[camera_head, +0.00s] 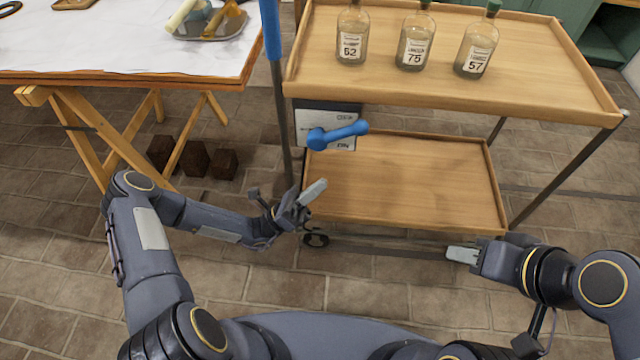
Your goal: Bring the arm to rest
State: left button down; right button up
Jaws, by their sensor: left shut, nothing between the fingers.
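My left gripper (312,192) is in the middle of the view, low in front of the left end of the wooden cart (400,170). Its fingers are together and hold nothing. My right gripper (462,254) is at the lower right, in front of the cart's lower shelf. Its pale fingertip shows, but I cannot tell whether its fingers are apart. Nothing shows between either gripper and the cart.
Three labelled glass bottles (352,35) (415,40) (478,45) stand on the cart's top. A blue handle (340,134) is at the cart's left end. A trestle table (120,50) with a tray (212,24) stands at left. Dark blocks (195,158) sit beneath it. Brick floor in front is clear.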

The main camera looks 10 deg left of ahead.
dwell(0.3)
pick_arm(q)
jog(key=s+a+r+m+g+y, duration=0.3)
jog(key=s+r+m+g+y, duration=0.7)
jog(key=m+g, duration=0.7)
jog(key=s+a+r+m+t+y, duration=0.5)
jog(key=s+a+m+t+y, duration=0.5)
jog(key=a+t+y, duration=0.15)
notch_tip(320, 180, up, 27)
jog(key=p, duration=2.7)
jog(key=shift+a+m+t+h, duration=0.15)
jog(key=shift+m+t+h, duration=0.2)
jog(key=shift+h, duration=0.1)
jog(key=shift+w+f, duration=0.1)
jog(key=shift+f, duration=0.05)
